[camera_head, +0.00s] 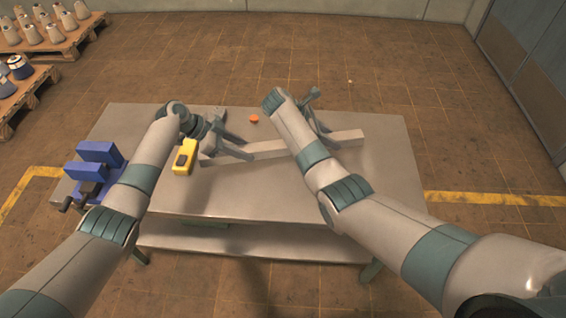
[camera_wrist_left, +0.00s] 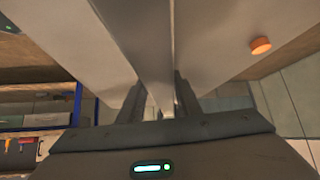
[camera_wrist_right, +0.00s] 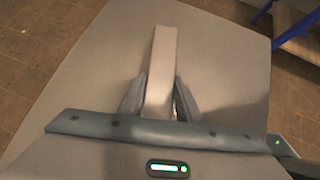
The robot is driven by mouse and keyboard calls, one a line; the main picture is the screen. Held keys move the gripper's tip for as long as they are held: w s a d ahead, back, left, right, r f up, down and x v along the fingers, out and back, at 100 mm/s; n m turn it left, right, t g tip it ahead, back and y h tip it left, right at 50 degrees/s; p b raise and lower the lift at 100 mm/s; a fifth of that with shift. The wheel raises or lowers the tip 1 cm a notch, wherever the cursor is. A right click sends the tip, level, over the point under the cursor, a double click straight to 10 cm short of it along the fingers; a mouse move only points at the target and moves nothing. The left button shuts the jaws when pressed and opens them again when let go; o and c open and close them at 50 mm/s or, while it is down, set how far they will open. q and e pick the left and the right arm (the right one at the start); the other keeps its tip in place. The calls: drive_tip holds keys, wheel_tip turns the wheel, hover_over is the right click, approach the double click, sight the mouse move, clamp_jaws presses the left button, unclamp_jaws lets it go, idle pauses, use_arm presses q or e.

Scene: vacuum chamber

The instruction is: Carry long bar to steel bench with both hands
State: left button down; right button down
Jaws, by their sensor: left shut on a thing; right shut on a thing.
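The long bar (camera_head: 270,150) is a pale, square-section bar lying left to right over the top of the steel bench (camera_head: 255,195). I cannot tell whether it touches the top or is just above it. My left gripper (camera_head: 238,152) is shut on the bar near its left end; in the left wrist view the bar (camera_wrist_left: 150,60) runs between the fingers. My right gripper (camera_head: 325,138) is shut on it towards the right end, and the bar (camera_wrist_right: 162,55) also sits between the fingers in the right wrist view. My right forearm hides part of the bar.
A yellow device (camera_head: 185,157) stands on the bench by the bar's left end. A blue vise (camera_head: 95,170) is at the bench's left edge. A small orange disc (camera_head: 254,118) lies behind the bar. Pallets with cone-shaped parts (camera_head: 40,32) stand back left. The bench's front strip is clear.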

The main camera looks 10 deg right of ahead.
sight(247, 166)
use_arm(q)
drive_tip(key=shift+f, duration=0.15)
use_arm(e)
drive_tip(key=shift+f, duration=0.2)
